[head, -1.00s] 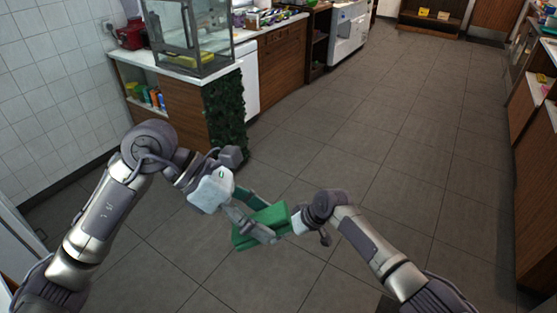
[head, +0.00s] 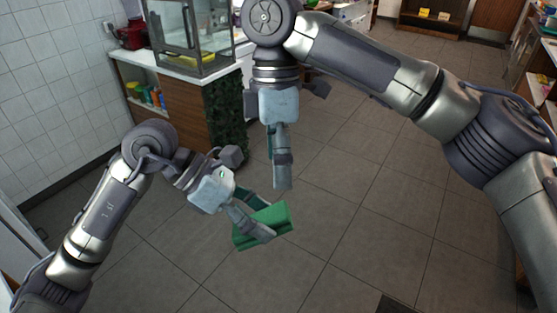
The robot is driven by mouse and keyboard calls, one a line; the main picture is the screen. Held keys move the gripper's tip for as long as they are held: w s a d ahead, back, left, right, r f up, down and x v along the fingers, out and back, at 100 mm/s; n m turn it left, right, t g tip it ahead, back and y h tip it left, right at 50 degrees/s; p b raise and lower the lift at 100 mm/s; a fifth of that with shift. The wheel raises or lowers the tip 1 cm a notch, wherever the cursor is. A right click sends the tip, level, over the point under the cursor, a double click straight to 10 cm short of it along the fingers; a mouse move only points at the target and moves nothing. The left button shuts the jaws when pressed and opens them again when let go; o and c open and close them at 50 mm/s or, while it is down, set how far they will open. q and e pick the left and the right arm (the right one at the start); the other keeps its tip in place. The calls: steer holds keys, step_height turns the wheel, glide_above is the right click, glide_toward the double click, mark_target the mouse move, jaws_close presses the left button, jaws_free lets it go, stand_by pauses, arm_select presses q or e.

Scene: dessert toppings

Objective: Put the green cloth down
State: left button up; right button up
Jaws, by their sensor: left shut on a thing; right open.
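The green cloth (head: 275,218) is a folded block held in the air above the tiled floor, near the middle of the head view. My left gripper (head: 264,217) is shut on it, with its fingers across the cloth's near and left sides. My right gripper (head: 280,172) points down just above the cloth in the picture and is apart from it. It is open and empty; its fingers overlap from this angle.
A wooden counter (head: 185,113) with a glass case (head: 190,35) and a strip of dark greenery (head: 225,118) stands at the upper left. A white tiled wall (head: 50,80) is on the left. The grey tiled floor (head: 350,215) is clear in the middle.

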mark_target(281, 224)
arm_select(q)
steer(key=shift+w, duration=0.1)
arm_select(e)
steer(key=x, duration=1.1)
steer(key=shift+s+f, duration=0.1)
steer(key=shift+f, duration=0.25)
steer(key=shift+c, duration=0.4)
steer(key=c, duration=0.8)
steer(key=o, duration=0.9)
